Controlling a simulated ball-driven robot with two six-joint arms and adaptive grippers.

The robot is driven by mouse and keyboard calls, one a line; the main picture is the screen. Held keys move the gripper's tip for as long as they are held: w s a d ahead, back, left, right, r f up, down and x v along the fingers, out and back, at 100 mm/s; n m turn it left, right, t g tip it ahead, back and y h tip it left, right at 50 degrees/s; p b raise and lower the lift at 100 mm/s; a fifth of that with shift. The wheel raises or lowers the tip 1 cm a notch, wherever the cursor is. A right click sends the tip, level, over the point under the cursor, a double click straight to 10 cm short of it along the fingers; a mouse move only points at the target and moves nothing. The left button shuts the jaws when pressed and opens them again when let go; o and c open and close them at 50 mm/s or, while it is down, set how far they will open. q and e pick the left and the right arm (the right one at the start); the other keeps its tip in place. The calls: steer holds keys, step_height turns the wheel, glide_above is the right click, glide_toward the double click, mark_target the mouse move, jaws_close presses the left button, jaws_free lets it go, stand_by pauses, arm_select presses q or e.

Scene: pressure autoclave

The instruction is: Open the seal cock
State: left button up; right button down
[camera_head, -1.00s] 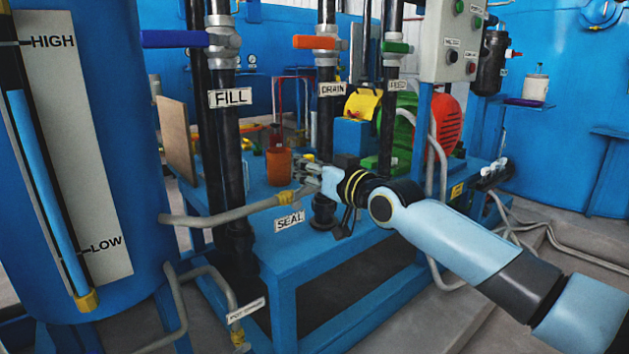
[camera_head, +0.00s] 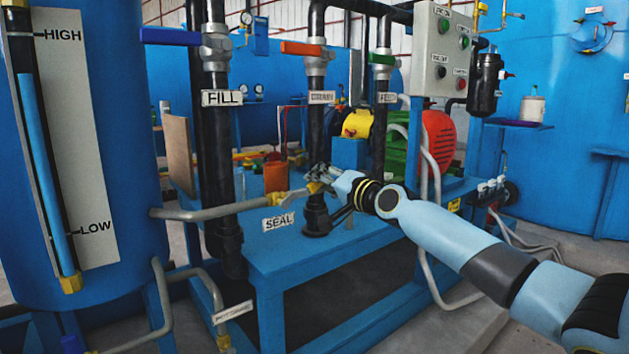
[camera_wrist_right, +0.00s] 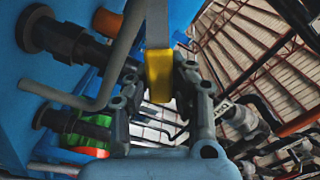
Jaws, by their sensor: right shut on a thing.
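The seal cock (camera_head: 281,199) sits at the end of a grey pipe, just above the white SEAL label (camera_head: 278,221). Its lever ends in a yellow grip, which points right towards my right gripper (camera_head: 317,180). In the right wrist view the yellow grip (camera_wrist_right: 159,76) stands between the two dark fingers of my right gripper (camera_wrist_right: 158,68), which are shut on it. The fingers hide part of the lever in the head view. My left gripper is not in view.
The black DRAIN pipe (camera_head: 315,130) stands close to my right gripper. The black FILL pipe (camera_head: 218,150) stands to its left. An orange cup (camera_head: 275,177) is on the blue table (camera_head: 330,248) behind the cock. The large blue tank (camera_head: 120,220) fills the left.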

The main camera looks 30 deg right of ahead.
arm_select(q)
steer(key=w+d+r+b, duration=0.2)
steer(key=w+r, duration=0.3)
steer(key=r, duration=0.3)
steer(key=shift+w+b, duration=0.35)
steer(key=shift+b, duration=0.1)
arm_select(e)
steer(key=shift+d+f+m, duration=0.2)
steer(key=shift+f+m, duration=0.65)
steer(key=shift+m, duration=0.25)
steer(key=shift+d+f+m, duration=0.2)
steer(key=shift+f+m, duration=0.7)
steer(key=shift+m, duration=0.2)
steer(key=shift+d+f+m, duration=0.2)
steer(key=shift+f+m, duration=0.65)
steer(key=shift+m, duration=0.25)
steer(key=c, duration=1.1)
jaws_free()
steer(key=shift+r, duration=0.1)
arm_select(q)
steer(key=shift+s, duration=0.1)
arm_select(e)
steer(key=shift+r, duration=0.1)
step_height(320, 180, up, 10)
steer(key=shift+f, duration=0.1)
